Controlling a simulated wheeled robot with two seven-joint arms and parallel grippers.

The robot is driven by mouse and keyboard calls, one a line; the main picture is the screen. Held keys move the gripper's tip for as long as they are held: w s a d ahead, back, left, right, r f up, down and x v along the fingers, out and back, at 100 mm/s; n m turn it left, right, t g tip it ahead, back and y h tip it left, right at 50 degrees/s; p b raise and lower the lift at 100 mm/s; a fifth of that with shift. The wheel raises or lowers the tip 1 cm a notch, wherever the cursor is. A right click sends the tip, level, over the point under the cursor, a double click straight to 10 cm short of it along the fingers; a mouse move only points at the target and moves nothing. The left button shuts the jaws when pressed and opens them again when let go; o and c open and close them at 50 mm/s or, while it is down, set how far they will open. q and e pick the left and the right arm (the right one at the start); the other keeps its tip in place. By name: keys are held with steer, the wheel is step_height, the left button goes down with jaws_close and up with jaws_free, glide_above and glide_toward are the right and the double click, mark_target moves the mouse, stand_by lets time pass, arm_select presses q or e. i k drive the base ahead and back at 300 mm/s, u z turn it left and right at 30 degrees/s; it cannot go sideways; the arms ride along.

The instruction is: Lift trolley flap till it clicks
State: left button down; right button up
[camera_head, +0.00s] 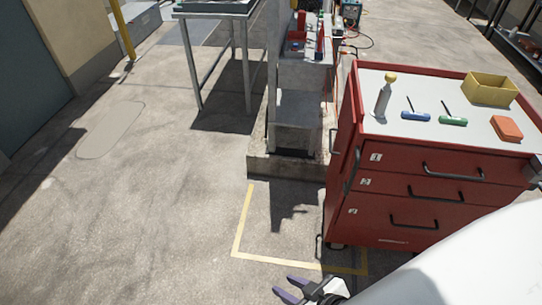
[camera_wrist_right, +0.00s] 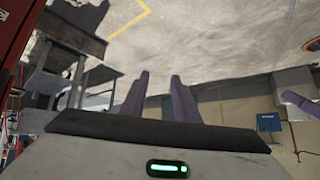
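The red tool trolley (camera_head: 390,195) stands at the right in the head view, with a pale top and numbered drawers. Its left side shows as a narrow red panel (camera_head: 346,125) seen nearly edge-on; I cannot tell whether this is the flap hanging down. My right gripper (camera_head: 290,288) is at the bottom of the head view, low in front of the trolley and apart from it. In the wrist view its two purple fingers (camera_wrist_right: 159,98) stand apart with nothing between them. A purple finger (camera_wrist_right: 300,104), apparently my left gripper's, shows at the right edge of the wrist view.
On the trolley top are a bottle (camera_head: 382,97), blue (camera_head: 415,116) and green (camera_head: 453,120) tools, a yellow bin (camera_head: 490,89) and an orange block (camera_head: 507,128). A concrete plinth (camera_head: 258,165) stands left of the trolley. Floor at left is clear.

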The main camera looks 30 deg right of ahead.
mark_target(347, 121)
steer(key=u, duration=0.7)
steer(key=i, duration=0.55)
steer(key=z, duration=0.5)
steer(key=i, duration=0.95)
steer(key=z, duration=1.3)
steer(key=i, duration=0.3)
steer(key=z, duration=0.3)
